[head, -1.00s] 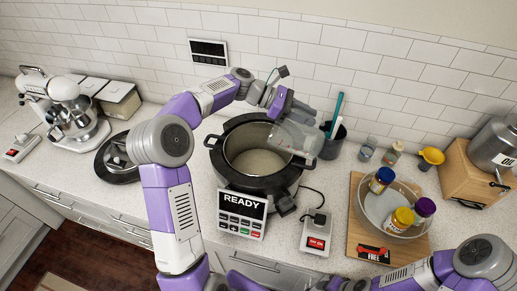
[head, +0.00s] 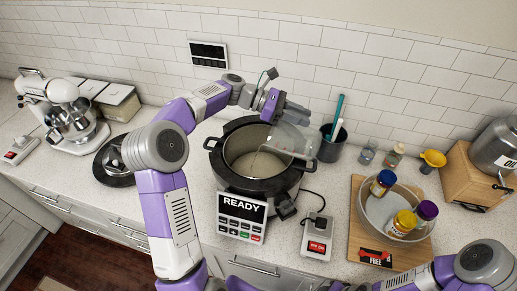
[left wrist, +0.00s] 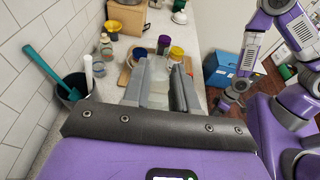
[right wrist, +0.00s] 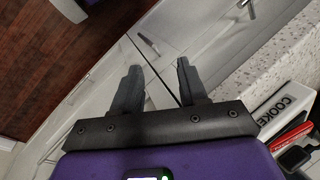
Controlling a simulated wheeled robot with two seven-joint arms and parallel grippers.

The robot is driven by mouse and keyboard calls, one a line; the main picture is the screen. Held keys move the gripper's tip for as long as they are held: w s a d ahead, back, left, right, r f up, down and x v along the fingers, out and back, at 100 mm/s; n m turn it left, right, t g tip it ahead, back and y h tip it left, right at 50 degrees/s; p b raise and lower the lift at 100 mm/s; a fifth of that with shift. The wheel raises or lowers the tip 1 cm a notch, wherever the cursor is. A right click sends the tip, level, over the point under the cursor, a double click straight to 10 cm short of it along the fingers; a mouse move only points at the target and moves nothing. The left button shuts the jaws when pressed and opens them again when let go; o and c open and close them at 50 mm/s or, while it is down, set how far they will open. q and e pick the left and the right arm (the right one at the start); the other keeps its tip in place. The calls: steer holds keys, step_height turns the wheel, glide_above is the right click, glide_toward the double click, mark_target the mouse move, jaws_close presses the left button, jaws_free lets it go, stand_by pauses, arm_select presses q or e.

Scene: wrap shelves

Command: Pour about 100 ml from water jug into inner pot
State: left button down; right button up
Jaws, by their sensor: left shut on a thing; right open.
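The clear water jug (head: 290,140) is tilted over the right rim of the cooker. My left gripper (head: 284,111) is shut on it above the cooker's back right side. In the left wrist view the jug (left wrist: 158,92) shows between the fingers (left wrist: 160,85). The inner pot (head: 262,163) sits inside the black cooker (head: 230,175), with a pale bottom showing. A thin streak, perhaps water, shows below the jug's lip. The amount of water cannot be told. My right gripper (right wrist: 158,88) is open and empty, low in front of the cabinets.
The cooker's panel (head: 242,216) reads READY. A switch box (head: 317,236) stands to its right. A glass bowl with jars (head: 378,205) rests on a wooden board. A utensil cup (head: 331,148) stands behind. A black lid (head: 113,160) lies left.

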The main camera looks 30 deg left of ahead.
mark_target(317, 121)
arm_select(q)
steer(key=shift+s+a+h, duration=0.25)
steer(key=shift+a+h, duration=0.45)
steer(key=shift+a, duration=0.35)
stand_by(1.1)
steer(key=shift+d, duration=0.1)
steer(key=shift+y, duration=0.9)
steer(key=d, duration=0.2)
steer(key=w+d, duration=0.1)
steer(key=d, duration=0.1)
steer(key=shift+d+r+p, duration=0.1)
steer(key=shift+r+p, duration=0.25)
steer(key=shift+r, duration=0.05)
steer(key=p, duration=0.2)
steer(key=d+y+p, duration=0.1)
steer(key=p, duration=0.1)
steer(key=shift+w+d, duration=0.2)
steer(key=shift+w, duration=0.1)
steer(key=shift+f+g+y, duration=0.15)
steer(key=shift+g+y, duration=0.15)
steer(key=shift+a+f, duration=0.1)
steer(key=shift+f, duration=0.15)
steer(key=d+y+p, duration=0.1)
steer(key=p, duration=0.1)
steer(key=shift+w+p, duration=0.15)
steer(key=shift+p, duration=0.25)
steer(key=shift+d+f, duration=0.1)
steer(key=shift+d, duration=0.05)
steer(key=shift+f, duration=0.15)
